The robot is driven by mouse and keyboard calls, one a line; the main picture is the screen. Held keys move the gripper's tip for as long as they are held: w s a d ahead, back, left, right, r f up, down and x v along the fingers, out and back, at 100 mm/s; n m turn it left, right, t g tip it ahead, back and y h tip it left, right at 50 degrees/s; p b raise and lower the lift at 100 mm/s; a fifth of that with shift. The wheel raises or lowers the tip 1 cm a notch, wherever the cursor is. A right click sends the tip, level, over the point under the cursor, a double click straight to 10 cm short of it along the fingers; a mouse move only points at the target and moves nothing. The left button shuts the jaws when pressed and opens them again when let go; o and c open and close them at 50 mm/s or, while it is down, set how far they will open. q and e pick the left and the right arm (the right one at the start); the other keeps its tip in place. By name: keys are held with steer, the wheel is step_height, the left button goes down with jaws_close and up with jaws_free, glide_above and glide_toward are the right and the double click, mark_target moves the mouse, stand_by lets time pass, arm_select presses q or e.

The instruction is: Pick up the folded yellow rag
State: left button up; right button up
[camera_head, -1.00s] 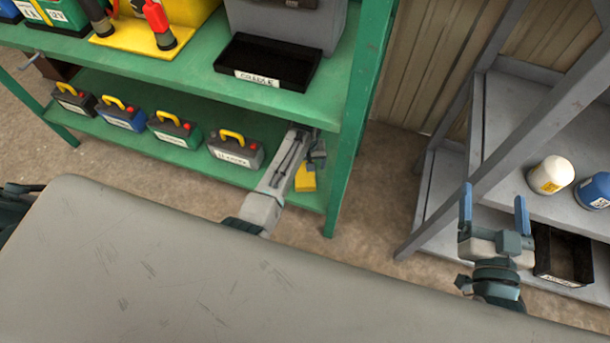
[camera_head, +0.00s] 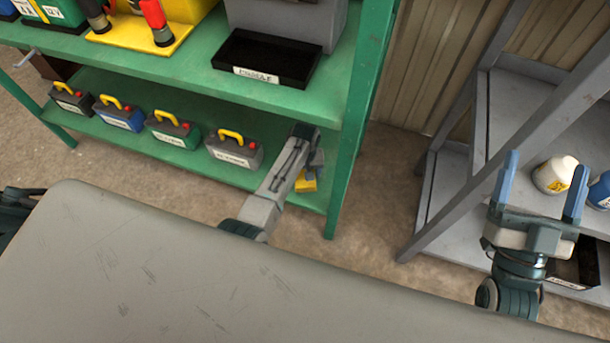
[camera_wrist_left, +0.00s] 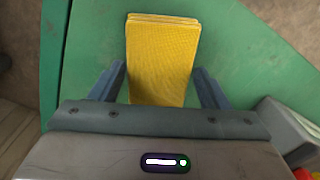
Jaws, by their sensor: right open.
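The folded yellow rag (camera_wrist_left: 162,60) lies on the lower green shelf, seen from above in the left wrist view. In the head view only a small part of the rag (camera_head: 306,185) shows below my left gripper (camera_head: 317,167). In the left wrist view the fingers of my left gripper (camera_wrist_left: 160,67) stand apart, one on each side of the rag, with narrow gaps. I cannot tell how high the fingertips are above the shelf. My right gripper (camera_head: 541,175) is open and empty, in front of the grey rack.
The shelf's green post (camera_head: 350,130) is close on the right. A white-and-yellow canister (camera_head: 553,175) stands on the grey rack (camera_head: 510,110).

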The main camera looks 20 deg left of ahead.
arm_select(q)
steer(key=c, duration=0.7)
steer(key=shift+r, duration=0.2)
